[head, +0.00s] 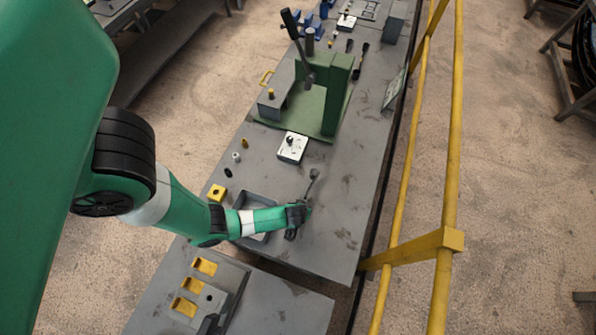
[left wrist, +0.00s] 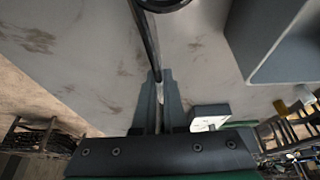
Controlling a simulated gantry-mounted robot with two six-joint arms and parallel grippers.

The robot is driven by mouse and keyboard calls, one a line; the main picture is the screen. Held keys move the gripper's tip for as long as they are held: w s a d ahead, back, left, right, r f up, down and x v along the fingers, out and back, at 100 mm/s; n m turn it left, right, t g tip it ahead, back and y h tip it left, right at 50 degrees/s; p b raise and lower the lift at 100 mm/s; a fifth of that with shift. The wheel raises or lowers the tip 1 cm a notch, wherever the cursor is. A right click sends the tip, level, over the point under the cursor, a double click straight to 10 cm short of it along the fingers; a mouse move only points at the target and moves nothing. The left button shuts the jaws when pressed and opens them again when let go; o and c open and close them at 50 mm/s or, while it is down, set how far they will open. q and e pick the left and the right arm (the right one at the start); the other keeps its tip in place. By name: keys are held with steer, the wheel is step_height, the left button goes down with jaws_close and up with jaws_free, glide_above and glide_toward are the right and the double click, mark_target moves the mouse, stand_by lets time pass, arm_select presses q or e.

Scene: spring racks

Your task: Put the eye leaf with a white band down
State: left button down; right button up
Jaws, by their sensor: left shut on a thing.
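My left gripper (head: 304,206) is shut on the eye leaf (head: 312,185), a thin dark grey strip with a rounded end, above the front part of the grey bench. In the left wrist view, the leaf (left wrist: 148,40) runs up from between the fingers (left wrist: 160,95), with part of a dark ring at the top edge. A small pale patch shows on it by the fingertips, perhaps the white band. I cannot tell whether the leaf touches the bench. My right gripper is not in view.
A grey open tray (head: 258,204) lies partly behind my left arm. A white plate (head: 292,148) with a dark knob and a green press (head: 325,95) stand farther back. Bare bench (head: 345,215) is to the right; yellow rails run beyond.

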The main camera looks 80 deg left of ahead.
arm_select(q)
steer(key=shift+w+d+f+b, duration=0.1)
steer(key=shift+w+f+b, duration=0.1)
steer(key=shift+f+b, duration=0.7)
steer(key=shift+w+d+f+b, duration=0.15)
steer(key=shift+f+b, duration=0.45)
steer(key=shift+f, duration=0.45)
steer(key=shift+f, duration=0.2)
steer(key=c, duration=1)
jaws_free()
steer(key=p+v, duration=0.7)
steer(key=shift+r, duration=0.4)
